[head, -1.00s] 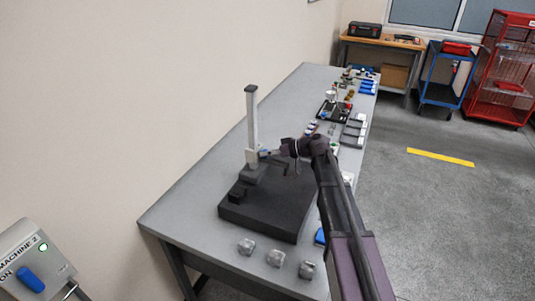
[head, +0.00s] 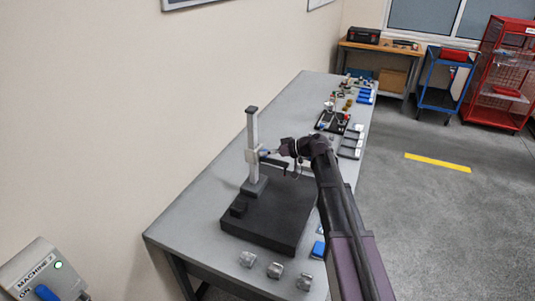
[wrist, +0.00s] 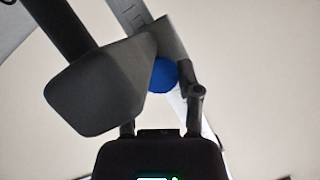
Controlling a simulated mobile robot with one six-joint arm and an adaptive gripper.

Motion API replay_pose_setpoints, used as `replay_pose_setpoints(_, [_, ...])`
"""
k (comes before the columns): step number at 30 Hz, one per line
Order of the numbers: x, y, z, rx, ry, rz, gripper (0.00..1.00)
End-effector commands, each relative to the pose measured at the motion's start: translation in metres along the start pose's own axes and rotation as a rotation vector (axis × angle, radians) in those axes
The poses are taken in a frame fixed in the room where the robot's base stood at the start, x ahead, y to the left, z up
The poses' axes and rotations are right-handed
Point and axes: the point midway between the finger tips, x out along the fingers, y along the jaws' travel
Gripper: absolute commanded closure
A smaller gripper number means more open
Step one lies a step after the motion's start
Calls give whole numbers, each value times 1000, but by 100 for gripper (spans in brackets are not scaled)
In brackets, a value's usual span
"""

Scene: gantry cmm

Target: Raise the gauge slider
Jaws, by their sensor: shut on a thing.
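The height gauge stands on a black plate (head: 277,222), with a pale upright column (head: 252,128) on a dark foot. Its slider (head: 252,157) sits around the column near mid-height, clear of the foot, with a dark arm sticking out to the right. My gripper (head: 267,154) reaches in from the right at slider height. In the wrist view a round blue knob (wrist: 163,76) lies between my fingers, and my gripper (wrist: 162,90) is shut on it. A large dark block (wrist: 98,92) hides part of the left finger and the column.
Several grey metal blocks (head: 274,270) and a blue item (head: 318,250) lie along the front of the grey table (head: 200,215). More small parts and trays (head: 333,120) stand farther back. The wall is close on the left.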

Motion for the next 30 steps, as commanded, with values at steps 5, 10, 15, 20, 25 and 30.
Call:
replay_pose_setpoints(5, [-6,-10,-18,0,3,-2,100])
replay_pose_setpoints(10, [-11,-16,-30,0,3,-2,100])
replay_pose_setpoints(15, [-16,-22,-41,0,3,-2,100])
replay_pose_setpoints(20, [-18,-26,-48,0,3,-2,100])
replay_pose_setpoints(25, [-19,-26,-48,0,3,-2,100])
replay_pose_setpoints(30, [-18,-26,-47,0,3,-1,100])
